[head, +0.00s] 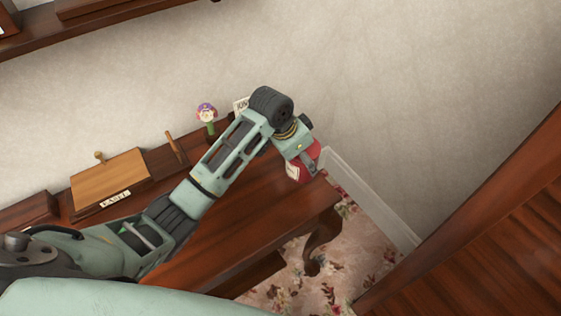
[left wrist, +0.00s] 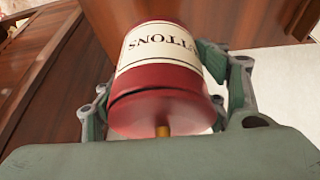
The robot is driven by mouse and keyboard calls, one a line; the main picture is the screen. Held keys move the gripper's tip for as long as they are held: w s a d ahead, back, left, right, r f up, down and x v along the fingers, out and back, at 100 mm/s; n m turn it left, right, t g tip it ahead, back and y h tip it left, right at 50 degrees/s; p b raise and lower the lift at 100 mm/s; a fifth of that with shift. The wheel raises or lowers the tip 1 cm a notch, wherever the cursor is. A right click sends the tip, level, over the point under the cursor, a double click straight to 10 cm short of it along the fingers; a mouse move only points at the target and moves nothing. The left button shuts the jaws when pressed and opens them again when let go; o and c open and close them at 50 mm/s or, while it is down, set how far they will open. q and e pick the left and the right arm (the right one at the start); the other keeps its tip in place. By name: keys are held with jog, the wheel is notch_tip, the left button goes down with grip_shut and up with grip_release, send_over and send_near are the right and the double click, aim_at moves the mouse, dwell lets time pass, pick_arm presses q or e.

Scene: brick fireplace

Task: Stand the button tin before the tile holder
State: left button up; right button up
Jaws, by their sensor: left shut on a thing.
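The button tin is red with a cream label reading "BUTTONS", upside down in the left wrist view (left wrist: 165,58). A small brass-coloured knob is on its near end. My left gripper (left wrist: 158,90) is shut on the tin's sides. In the head view the tin (head: 292,172) shows partly behind my left gripper (head: 306,164), near the right end of the wooden table (head: 235,240). I cannot tell whether it touches the tabletop. A small white card with lettering (head: 241,104) shows behind my arm; whether it belongs to the tile holder I cannot tell. My right gripper is not in view.
A flower-like figure (head: 207,116) stands at the table's back edge. A wooden box with a knob and label (head: 108,180) and a small upright brown piece (head: 175,147) stand further left. The wall is close behind. A carpeted gap (head: 300,262) lies past the table's right end.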

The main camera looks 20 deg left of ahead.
pick_arm(q)
jog(key=a+f, duration=0.1)
jog(key=f, duration=0.1)
jog(key=a+f+p, duration=0.1)
jog(key=a+f, duration=0.3)
jog(key=shift+w, duration=0.4)
jog(key=shift+f+p, duration=0.3)
jog(key=shift+f, duration=0.2)
jog(key=o, duration=1.5)
